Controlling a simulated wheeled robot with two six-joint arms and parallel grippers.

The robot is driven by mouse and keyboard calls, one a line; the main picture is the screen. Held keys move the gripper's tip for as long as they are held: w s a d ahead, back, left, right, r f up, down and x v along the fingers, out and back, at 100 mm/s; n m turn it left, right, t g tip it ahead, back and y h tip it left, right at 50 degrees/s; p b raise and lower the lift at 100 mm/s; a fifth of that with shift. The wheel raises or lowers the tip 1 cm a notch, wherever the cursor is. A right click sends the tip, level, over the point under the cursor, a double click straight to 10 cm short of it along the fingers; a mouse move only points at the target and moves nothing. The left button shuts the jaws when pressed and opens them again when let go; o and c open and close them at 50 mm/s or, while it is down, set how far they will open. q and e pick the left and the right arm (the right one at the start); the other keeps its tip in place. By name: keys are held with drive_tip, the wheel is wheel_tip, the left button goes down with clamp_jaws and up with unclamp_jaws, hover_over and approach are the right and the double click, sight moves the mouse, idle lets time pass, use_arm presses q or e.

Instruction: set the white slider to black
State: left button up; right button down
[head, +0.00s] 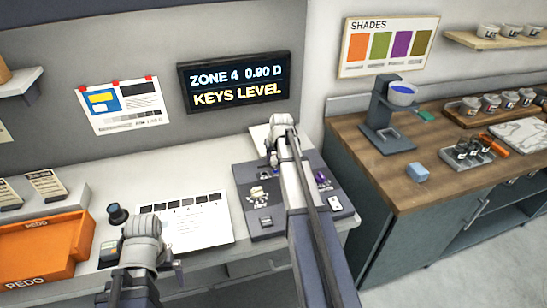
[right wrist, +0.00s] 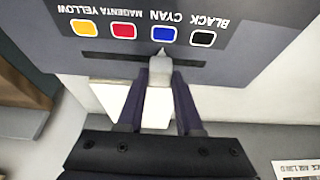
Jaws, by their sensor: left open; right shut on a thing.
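The white slider (right wrist: 160,66) sits in a dark slot (right wrist: 110,58) on a dark grey panel, in the right wrist view. Its pointed tip is at the blue CYAN swatch (right wrist: 163,34). The black swatch (right wrist: 202,38), labelled BLACK, is to its right; red magenta and yellow swatches are to its left. My right gripper (right wrist: 160,82) is shut on the slider. In the head view my right gripper (head: 279,138) is at the back of the dark console (head: 265,222) and hides the slider. My left gripper (head: 143,236) is open, over the bench left of the console.
A wall display (head: 235,81) reads ZONE 4 0.90 D, KEYS LEVEL. A printed sheet (head: 185,225) lies left of the console. Orange trays (head: 50,250) are at the far left. A wooden counter (head: 400,180) with a grey stand (head: 385,120) is at the right.

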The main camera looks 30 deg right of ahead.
sight(260, 165)
idle(0.7)
drive_tip(key=a, duration=0.2)
drive_tip(key=w+a, duration=0.1)
drive_tip(key=a, duration=0.1)
drive_tip(key=shift+a, duration=0.4)
drive_tip(key=c, duration=0.6)
unclamp_jaws()
drive_tip(key=shift+w, duration=0.1)
drive_tip(key=shift+o, duration=0.2)
drive_tip(key=p+v, duration=0.7)
drive_tip(key=shift+s+r, duration=0.25)
drive_tip(key=shift+r, duration=0.1)
